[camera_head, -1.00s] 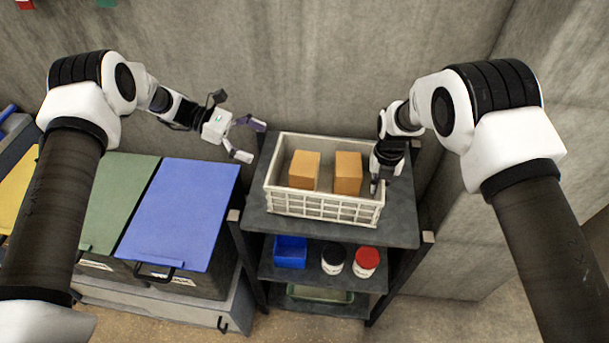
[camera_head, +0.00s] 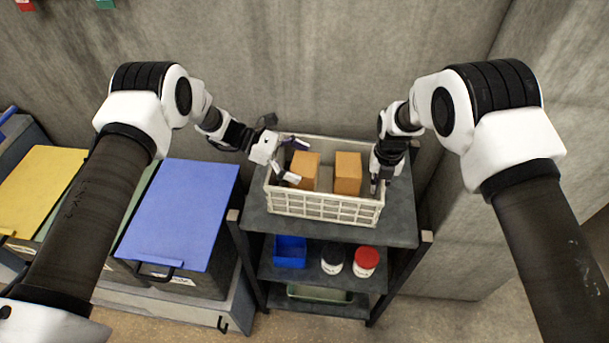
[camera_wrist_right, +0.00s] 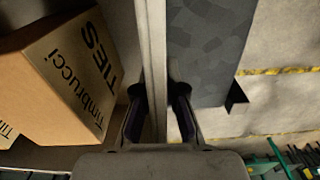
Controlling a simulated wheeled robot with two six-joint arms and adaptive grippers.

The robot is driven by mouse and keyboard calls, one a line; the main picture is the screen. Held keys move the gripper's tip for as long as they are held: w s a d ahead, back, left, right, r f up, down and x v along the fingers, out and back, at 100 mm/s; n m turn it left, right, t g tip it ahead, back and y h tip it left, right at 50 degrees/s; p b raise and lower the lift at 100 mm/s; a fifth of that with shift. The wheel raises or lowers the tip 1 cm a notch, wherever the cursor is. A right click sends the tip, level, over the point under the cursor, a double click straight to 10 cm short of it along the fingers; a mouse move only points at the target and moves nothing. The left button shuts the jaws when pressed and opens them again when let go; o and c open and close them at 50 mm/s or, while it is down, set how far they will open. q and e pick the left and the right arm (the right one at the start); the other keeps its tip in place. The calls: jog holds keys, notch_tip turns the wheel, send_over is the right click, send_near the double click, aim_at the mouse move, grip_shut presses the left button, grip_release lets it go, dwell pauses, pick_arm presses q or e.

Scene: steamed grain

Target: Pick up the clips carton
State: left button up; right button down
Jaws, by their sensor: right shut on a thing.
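Two brown cartons stand in a pale plastic crate (camera_head: 325,206): a left carton (camera_head: 304,170) and a right carton (camera_head: 348,173). In the right wrist view, the nearest carton (camera_wrist_right: 75,75) reads "TIES Timbrucci". No clips label is readable, so I cannot tell from print which carton holds clips. My right gripper (camera_head: 377,184) is shut on the crate's right wall, whose rim (camera_wrist_right: 152,45) runs between its fingers in the wrist view. My left gripper (camera_head: 297,161) is open at the crate's left rim, fingers spread beside the left carton. Whether it touches anything is unclear.
The crate stands on a dark shelf unit's top (camera_head: 400,218). Blue-lidded (camera_head: 185,215) and yellow-lidded (camera_head: 42,185) bins stand left. A concrete wall is behind.

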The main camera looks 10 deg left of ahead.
pick_arm(q)
jog(key=c, duration=1.4)
jog(key=shift+o, duration=0.2)
notch_tip(320, 180, up, 10)
pick_arm(e)
jog(key=c, duration=1.2)
grip_release()
notch_tip(320, 180, up, 12)
jog(key=shift+w+f, duration=0.1)
